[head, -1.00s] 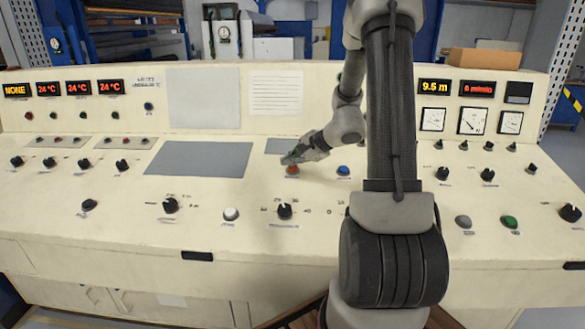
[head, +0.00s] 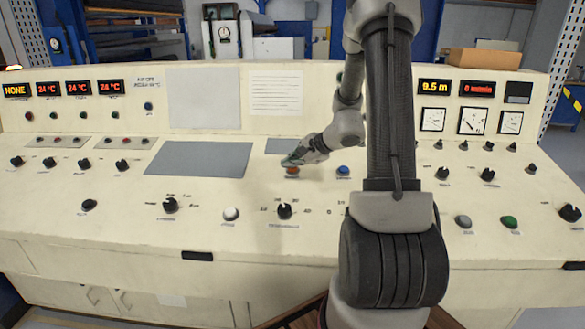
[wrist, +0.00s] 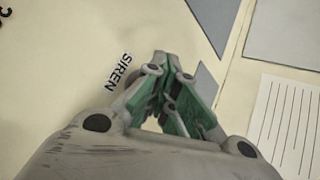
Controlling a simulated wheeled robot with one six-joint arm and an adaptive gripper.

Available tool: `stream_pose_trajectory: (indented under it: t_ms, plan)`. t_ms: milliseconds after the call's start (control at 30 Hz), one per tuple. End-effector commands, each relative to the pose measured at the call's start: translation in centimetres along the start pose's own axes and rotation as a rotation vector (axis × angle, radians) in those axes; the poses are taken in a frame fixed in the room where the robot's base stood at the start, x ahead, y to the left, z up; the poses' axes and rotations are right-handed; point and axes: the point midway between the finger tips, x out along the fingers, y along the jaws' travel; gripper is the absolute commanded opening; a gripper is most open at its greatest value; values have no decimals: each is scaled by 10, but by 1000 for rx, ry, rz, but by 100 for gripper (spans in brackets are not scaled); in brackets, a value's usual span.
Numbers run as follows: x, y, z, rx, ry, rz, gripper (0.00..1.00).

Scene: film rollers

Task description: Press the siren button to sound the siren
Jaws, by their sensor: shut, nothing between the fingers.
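An orange-red button (head: 292,170) sits on the cream console, left of a blue button, with a small label below it that is too small to read in the head view. My gripper (head: 288,162) is shut and empty, with its fingertips right at the top of this button, partly covering it. I cannot tell whether they touch it. In the wrist view, the shut green-padded fingers (wrist: 163,62) point at the panel beside a printed SIREN label (wrist: 119,72). The button itself is hidden behind the fingers there.
The blue button (head: 343,170) is to the right. A black rotary knob (head: 285,211) and a white button (head: 231,214) are nearer the front. A grey flat plate (head: 200,159) lies to the left. My arm hides part of the console's right half.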

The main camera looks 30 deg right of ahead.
Motion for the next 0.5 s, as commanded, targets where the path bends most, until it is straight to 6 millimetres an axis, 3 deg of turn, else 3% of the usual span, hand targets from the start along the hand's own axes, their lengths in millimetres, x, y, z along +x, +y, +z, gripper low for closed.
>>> stream_pose_trajectory:
  t_ms: [500]
  plan:
    - [-7,-6,5,-2,1,-1,0]
